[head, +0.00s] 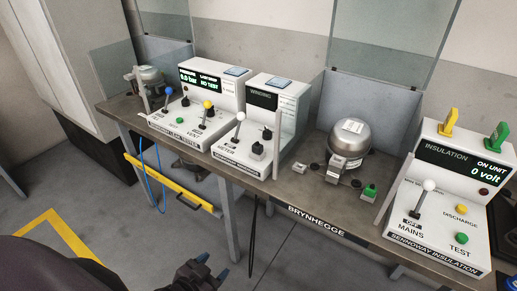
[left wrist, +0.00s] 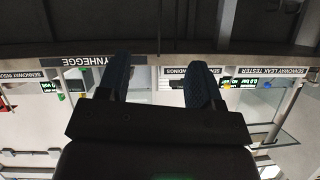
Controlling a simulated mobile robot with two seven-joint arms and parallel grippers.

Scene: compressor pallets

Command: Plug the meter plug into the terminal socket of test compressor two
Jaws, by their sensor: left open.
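A silver domed compressor (head: 350,136) stands on the bench right of centre in the head view, with a pale box-like part (head: 340,167) low on its front. I cannot make out the socket opening. The white winding meter (head: 262,125) stands to its left, with a white-knobbed lever and small black parts (head: 258,149) on its front. I cannot tell whether one is the meter plug. My left gripper (head: 213,266) is low in front of the bench, open and empty, well away from both. Its two blue fingers (left wrist: 157,84) are apart in the left wrist view, where the bench appears upside down.
The leak tester (head: 205,100) and another compressor (head: 148,76) stand at the left. The insulation tester (head: 440,195) is at the right. A green piece (head: 369,191) lies near the bench edge. A black cable (head: 252,225) and a yellow rail (head: 170,184) are below. Clear panels stand behind.

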